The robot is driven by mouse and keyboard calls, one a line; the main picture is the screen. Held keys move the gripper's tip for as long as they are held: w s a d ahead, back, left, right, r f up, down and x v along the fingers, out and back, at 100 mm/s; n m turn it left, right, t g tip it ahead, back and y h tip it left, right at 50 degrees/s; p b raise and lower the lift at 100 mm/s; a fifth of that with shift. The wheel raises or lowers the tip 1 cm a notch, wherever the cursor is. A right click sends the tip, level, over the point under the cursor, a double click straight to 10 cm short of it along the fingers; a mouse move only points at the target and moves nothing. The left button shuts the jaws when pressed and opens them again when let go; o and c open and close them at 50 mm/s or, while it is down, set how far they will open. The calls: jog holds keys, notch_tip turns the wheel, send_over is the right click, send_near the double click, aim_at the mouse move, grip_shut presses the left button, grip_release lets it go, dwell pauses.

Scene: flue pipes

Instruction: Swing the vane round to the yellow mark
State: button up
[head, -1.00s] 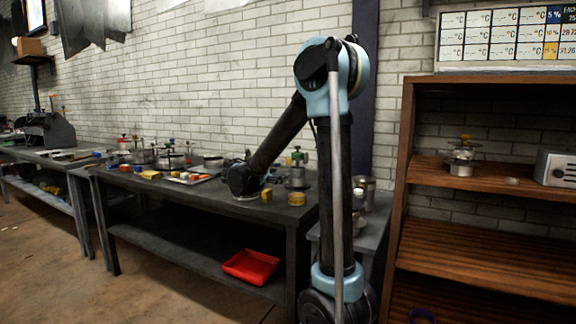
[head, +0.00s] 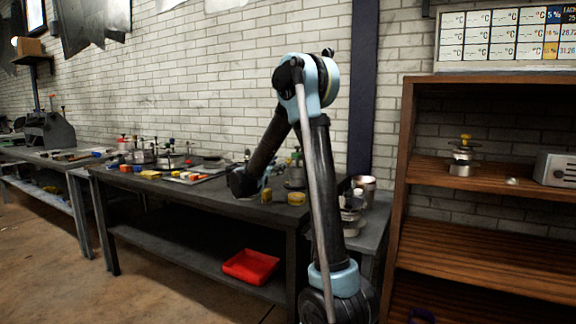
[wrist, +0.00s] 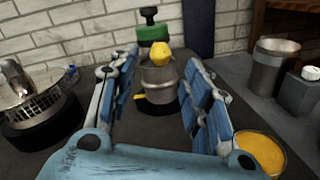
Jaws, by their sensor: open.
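In the wrist view a small metal flue pipe (wrist: 159,80) stands upright on a dark base, framed between my fingers and beyond their tips. It has a yellow knob (wrist: 161,57) on top and a small yellow tab (wrist: 140,96) low on its left side. I cannot tell which part is the vane and which the yellow mark. Behind it rises a green collar (wrist: 153,34) with a black knob. My gripper (wrist: 158,78) is open with nothing visible held; in the head view it is low over the bench, partly hidden by my arm.
A perforated metal bowl (wrist: 30,100) is left of my gripper, and a yellow-topped tin (wrist: 260,152) is close on the right. A metal cup (wrist: 272,72) stands farther right. The dark bench (head: 215,205) holds several items; a red tray (head: 250,266) lies on its lower shelf.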

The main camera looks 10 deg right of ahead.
aim_at(289, 161)
jog(key=x, duration=0.8)
jog(key=shift+w+d, duration=0.3)
grip_shut()
